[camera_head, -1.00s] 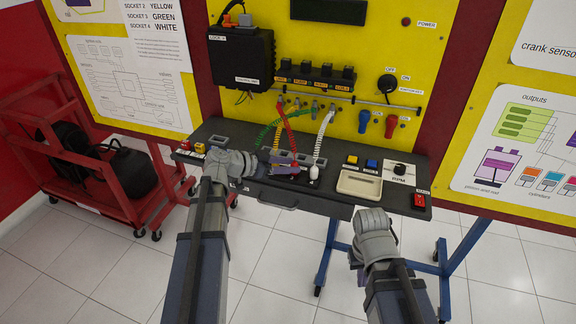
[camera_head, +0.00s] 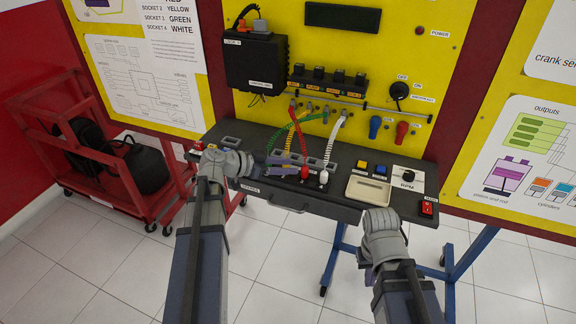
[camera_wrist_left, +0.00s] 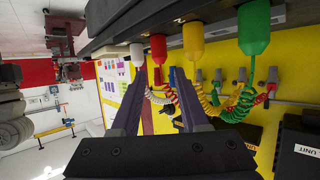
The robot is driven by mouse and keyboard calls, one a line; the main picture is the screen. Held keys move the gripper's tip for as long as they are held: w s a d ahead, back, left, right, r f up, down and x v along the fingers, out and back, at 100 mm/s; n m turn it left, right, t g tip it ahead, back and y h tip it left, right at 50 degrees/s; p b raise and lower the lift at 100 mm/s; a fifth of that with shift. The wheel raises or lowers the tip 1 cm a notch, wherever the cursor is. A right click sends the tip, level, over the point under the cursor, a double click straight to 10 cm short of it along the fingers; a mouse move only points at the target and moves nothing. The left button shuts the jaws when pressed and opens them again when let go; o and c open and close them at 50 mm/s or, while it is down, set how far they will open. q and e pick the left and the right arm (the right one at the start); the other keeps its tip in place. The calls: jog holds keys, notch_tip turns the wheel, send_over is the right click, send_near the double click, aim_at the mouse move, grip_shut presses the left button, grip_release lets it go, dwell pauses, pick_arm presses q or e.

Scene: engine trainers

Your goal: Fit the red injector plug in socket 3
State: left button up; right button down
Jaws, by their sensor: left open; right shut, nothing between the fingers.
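The red injector plug (camera_head: 304,173) stands upright at the bench's front row, at the end of its red coiled cable. It is between the white plug (camera_head: 324,178) and the yellow one. In the left wrist view the red plug (camera_wrist_left: 158,47) is just beyond the fingertips; white, yellow (camera_wrist_left: 193,37) and green (camera_wrist_left: 254,28) plugs flank it. My left gripper (camera_head: 296,167) is open, pointing at the red plug from the left, apparently not gripping it. Socket numbers and how deep the plug sits cannot be read. My right gripper (camera_head: 368,274) is low in front of the bench, mostly hidden behind its wrist.
The dark bench (camera_head: 240,133) carries a beige tray (camera_head: 368,189), yellow and blue buttons, an RPM knob (camera_head: 408,176) and a red switch (camera_head: 427,208). Coiled cables rise to the yellow panel (camera_head: 440,60). A red cart (camera_head: 110,175) stands at left.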

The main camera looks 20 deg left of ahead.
pick_arm(q)
jog(key=shift+r, duration=0.1)
notch_tip(320, 180, up, 4)
jog(key=p, duration=0.4)
jog(key=shift+o, duration=0.2)
jog(key=o, duration=0.5)
jog(key=shift+p+v, duration=1.5)
jog(key=shift+v, duration=2.35)
